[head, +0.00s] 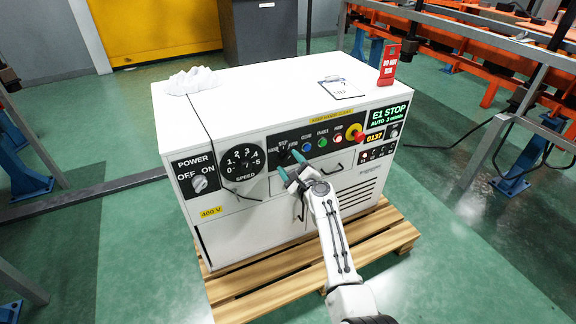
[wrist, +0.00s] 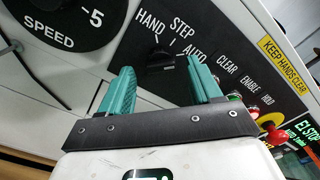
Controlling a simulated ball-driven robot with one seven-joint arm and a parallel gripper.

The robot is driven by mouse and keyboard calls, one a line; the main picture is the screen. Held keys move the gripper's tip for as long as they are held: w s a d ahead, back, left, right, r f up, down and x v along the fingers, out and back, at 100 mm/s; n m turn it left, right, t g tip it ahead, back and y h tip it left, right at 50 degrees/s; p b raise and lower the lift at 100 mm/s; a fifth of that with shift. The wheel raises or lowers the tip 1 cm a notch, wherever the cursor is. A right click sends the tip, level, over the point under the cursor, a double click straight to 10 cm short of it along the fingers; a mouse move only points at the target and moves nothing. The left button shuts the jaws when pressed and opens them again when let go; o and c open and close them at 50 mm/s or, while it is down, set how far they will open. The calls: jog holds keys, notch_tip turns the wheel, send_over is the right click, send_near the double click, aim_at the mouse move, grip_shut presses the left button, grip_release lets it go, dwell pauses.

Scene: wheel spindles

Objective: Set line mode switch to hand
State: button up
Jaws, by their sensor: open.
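The mode switch (wrist: 161,61) is a small black knob on a black panel, with HAND, STEP and AUTO printed above it in the wrist view. Its pointer is too dark to read with certainty. My gripper (wrist: 160,68) has two green fingers, open, one on each side of the knob in that view. I cannot tell whether either finger touches it. In the head view my gripper (head: 290,165) is at the front of the white cabinet (head: 250,109), right at the mode labels, and partly hides the switch.
The speed dial (head: 243,160) and power switch (head: 199,183) are left of my gripper. Coloured buttons and a red stop button (head: 355,133) on yellow are to the right. A display (head: 389,115) reads E1 STOP. A red sign (head: 388,65) stands on top. The cabinet rests on a pallet (head: 255,286).

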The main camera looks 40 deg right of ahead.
jog(key=shift+x, duration=0.9)
jog(key=shift+c, duration=0.5)
jog(key=c, duration=0.9)
jog(key=shift+c, duration=0.2)
